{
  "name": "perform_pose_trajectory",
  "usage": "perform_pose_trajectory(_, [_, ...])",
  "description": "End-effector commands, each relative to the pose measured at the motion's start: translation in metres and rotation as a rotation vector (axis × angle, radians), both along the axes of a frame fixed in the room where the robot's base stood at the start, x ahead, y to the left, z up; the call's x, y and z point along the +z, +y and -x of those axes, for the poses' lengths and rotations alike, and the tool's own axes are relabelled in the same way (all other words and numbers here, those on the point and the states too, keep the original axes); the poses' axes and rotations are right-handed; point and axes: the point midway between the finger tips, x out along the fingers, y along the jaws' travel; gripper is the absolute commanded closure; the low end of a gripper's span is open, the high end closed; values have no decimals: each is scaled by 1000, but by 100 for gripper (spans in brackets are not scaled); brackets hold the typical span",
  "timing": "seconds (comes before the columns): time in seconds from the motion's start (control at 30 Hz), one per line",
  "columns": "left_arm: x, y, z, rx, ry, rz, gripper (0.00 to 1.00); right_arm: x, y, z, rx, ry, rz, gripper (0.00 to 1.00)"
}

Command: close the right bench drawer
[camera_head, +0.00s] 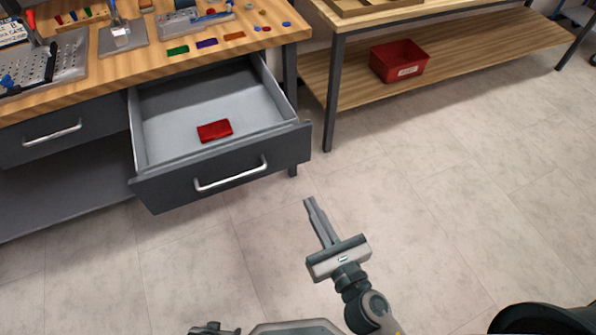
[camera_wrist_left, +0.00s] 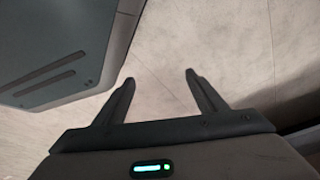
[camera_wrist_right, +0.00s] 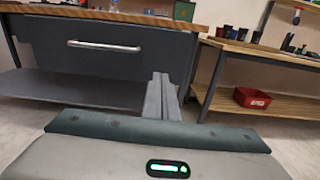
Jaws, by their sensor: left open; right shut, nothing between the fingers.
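The right bench drawer (camera_head: 220,177) is pulled well out from under the bench. It has a dark grey front, a silver bar handle and a light grey inside. A red block (camera_head: 214,130) lies in it. The drawer front also shows in the right wrist view (camera_wrist_right: 110,68). My right gripper (camera_head: 309,201) is shut and empty, in front of the drawer near its right end and apart from it. My left gripper (camera_wrist_left: 160,76) is open and empty over the floor; only a small part shows at the bottom edge of the head view (camera_head: 212,328).
The left bench drawer (camera_head: 60,135) is shut. The wooden bench top (camera_head: 140,72) holds a perforated plate, small tools and coloured tags. A second table with a lower shelf (camera_head: 465,72) and a red bin (camera_head: 398,62) stands at right. The floor before the drawer is clear.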

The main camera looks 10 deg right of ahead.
Motion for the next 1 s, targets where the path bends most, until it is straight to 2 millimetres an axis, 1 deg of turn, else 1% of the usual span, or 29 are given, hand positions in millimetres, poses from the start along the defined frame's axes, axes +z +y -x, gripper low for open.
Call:
perform_pose_trajectory(0.1, [0, 1, 1, 0, 4, -2, 35, 4, 0, 0, 0, -16, 23, 100])
perform_pose_trajectory(0.37, [0, 1, 0, 0, 3, -1, 35, 4, 0, 0, 0, -13, 20, 100])
perform_pose_trajectory(0.57, [3, 0, -2, 0, -9, 1, 35, 4, 2, -5, 0, -13, 19, 100])
perform_pose_trajectory(0.7, [6, -1, -5, -2, -27, 4, 35, 5, 5, -16, 1, -13, 18, 100])
perform_pose_trajectory(0.77, [4, -6, -5, -5, -39, 10, 35, 6, 8, -22, 1, -15, 19, 100])
perform_pose_trajectory(0.8, [4, -10, -6, -7, -49, 15, 35, 6, 9, -27, 1, -14, 20, 100])
perform_pose_trajectory(1.0, [9, -16, -14, -12, -101, 28, 35, 6, 19, -58, 0, -14, 18, 100])
